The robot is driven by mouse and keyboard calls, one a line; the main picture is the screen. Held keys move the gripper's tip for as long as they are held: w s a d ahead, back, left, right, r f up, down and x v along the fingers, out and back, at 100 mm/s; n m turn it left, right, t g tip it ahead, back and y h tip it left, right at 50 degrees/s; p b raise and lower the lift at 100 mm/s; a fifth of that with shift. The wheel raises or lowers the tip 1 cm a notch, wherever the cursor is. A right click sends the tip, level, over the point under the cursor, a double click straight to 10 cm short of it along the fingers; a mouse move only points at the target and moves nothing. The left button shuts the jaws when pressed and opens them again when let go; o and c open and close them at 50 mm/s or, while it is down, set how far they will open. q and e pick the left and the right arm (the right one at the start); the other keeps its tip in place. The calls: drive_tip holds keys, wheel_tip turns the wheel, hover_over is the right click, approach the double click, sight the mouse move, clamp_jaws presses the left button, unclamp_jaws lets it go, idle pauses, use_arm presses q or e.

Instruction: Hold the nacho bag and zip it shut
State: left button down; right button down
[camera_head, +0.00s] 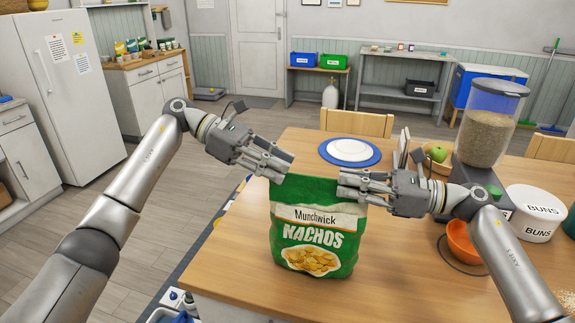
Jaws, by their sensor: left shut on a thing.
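The green nacho bag (312,245) with a "Munchwick NACHOS" label stands upright on the wooden table. My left gripper (284,167) is shut on the bag's top left corner. My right gripper (345,187) is at the bag's top right edge, its fingers pointing left. Whether its fingers are closed on the bag or zip is not clear. The zip itself cannot be made out, and the grippers cover both ends of the bag's top edge.
A white plate on a blue plate (327,151) lies behind the bag. A kibble dispenser (488,125), a green apple (438,153), an orange bowl (462,243) and a white BUNS tub (535,214) crowd the right. The table in front of the bag (260,295) is clear.

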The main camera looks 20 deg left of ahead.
drive_tip(key=shift+w+d+f, duration=0.1)
drive_tip(key=shift+f, duration=0.35)
use_arm(q)
drive_tip(key=c, duration=1.3)
unclamp_jaws()
drive_tip(key=shift+a, duration=0.1)
drive_tip(key=v, duration=1.2)
drive_tip(key=shift+s+a, duration=0.1)
use_arm(e)
drive_tip(key=c, duration=1.6)
unclamp_jaws()
drive_tip(key=shift+r, duration=0.1)
drive_tip(key=shift+o, duration=0.2)
